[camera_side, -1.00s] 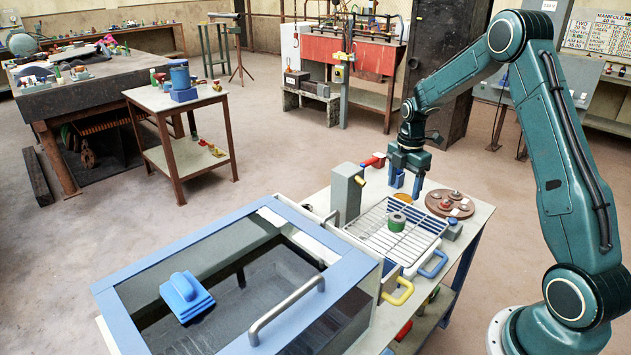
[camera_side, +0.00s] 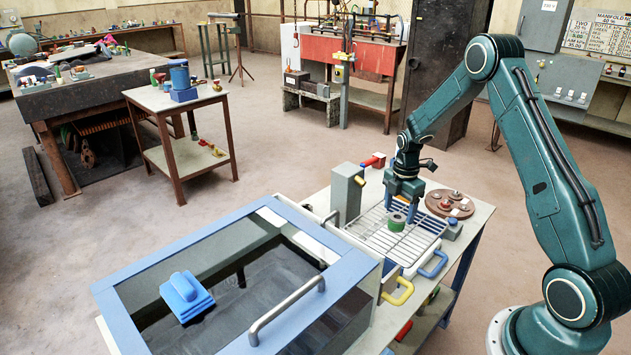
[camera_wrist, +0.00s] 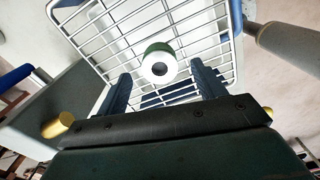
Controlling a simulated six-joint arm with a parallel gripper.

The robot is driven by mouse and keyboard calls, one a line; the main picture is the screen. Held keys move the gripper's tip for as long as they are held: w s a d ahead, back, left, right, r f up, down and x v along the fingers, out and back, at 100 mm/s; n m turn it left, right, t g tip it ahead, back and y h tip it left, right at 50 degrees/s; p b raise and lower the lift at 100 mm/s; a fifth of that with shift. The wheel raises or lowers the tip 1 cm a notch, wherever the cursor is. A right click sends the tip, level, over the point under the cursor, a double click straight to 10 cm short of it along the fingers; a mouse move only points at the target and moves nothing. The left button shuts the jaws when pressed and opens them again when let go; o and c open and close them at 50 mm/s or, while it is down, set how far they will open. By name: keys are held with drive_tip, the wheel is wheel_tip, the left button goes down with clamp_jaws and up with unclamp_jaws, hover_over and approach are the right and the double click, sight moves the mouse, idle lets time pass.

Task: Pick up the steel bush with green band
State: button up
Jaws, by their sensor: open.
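The steel bush with green band (camera_side: 397,222) stands on the white wire rack (camera_side: 372,235). In the wrist view the bush (camera_wrist: 158,66) shows its pale ring end with a dark bore, and the green band shows along its upper edge. My gripper (camera_side: 402,210) is open and empty, just above and behind the bush in the side view. In the wrist view its two blue fingers (camera_wrist: 162,88) stand apart, with the bush beyond their tips and roughly between them. No contact with the bush shows.
A grey upright block (camera_side: 347,192) stands left of the rack. A round brown tray (camera_side: 437,204) with small parts lies to the right. A blue-rimmed tank (camera_side: 350,272) is in front, with yellow (camera_side: 400,293) and blue handles (camera_side: 434,266) beside it.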

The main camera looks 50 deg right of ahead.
sight(397, 217)
drive_tip(key=shift+f, duration=1.8)
drive_tip(key=c, duration=1.3)
drive_tip(key=shift+o, duration=0.2)
drive_tip(key=shift+r, duration=0.1)
wheel_tip(397, 217, up, 20)
